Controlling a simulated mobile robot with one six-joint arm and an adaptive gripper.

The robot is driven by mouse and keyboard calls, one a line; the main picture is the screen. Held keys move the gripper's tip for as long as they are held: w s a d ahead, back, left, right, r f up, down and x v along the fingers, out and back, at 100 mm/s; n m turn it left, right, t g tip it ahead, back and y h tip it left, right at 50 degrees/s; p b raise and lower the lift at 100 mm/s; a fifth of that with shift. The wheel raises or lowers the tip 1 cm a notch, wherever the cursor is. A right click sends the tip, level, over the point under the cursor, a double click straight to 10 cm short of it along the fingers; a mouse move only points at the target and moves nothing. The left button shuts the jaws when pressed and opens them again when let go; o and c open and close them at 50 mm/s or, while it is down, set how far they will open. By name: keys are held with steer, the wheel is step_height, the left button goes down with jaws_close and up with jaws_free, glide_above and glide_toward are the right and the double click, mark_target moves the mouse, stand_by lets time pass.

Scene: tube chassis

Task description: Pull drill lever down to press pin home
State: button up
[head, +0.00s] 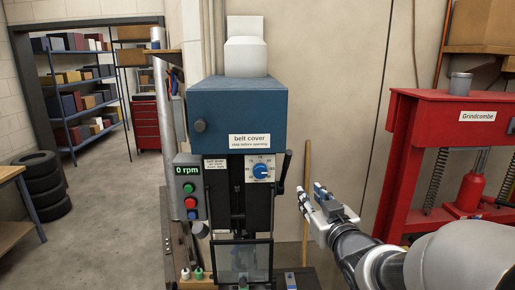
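The drill press stands in the middle of the head view, with a blue belt cover (237,112) on top. A black lever (284,172) hangs on its right side, slanting steeply with its upper end near the dial. My gripper (309,188) is to the right of the lever, pointing up and left. Its fingers are apart and nothing shows between them; it appears clear of the lever. A clear guard with a dark frame (241,261) covers the low working area. I cannot make out the pin.
A control box (189,188) reading 0 rpm is on the press's left. A red press frame (456,112) stands at right, beyond my arm. A wooden pole (307,160) leans on the wall behind my gripper. Tyres (44,185) and shelves are far left; open floor lies between.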

mark_target(288, 164)
steer(key=shift+t+y, duration=0.4)
steer(key=w+a, duration=0.1)
steer(key=w, duration=0.5)
steer(key=w+a+r+p, duration=0.1)
steer(key=w, duration=0.5)
steer(key=w+a+p, duration=0.1)
steer(key=w, duration=0.5)
steer(key=shift+a+r, duration=0.2)
steer(key=shift+r, duration=0.05)
steer(key=shift+c, duration=0.5)
jaws_close()
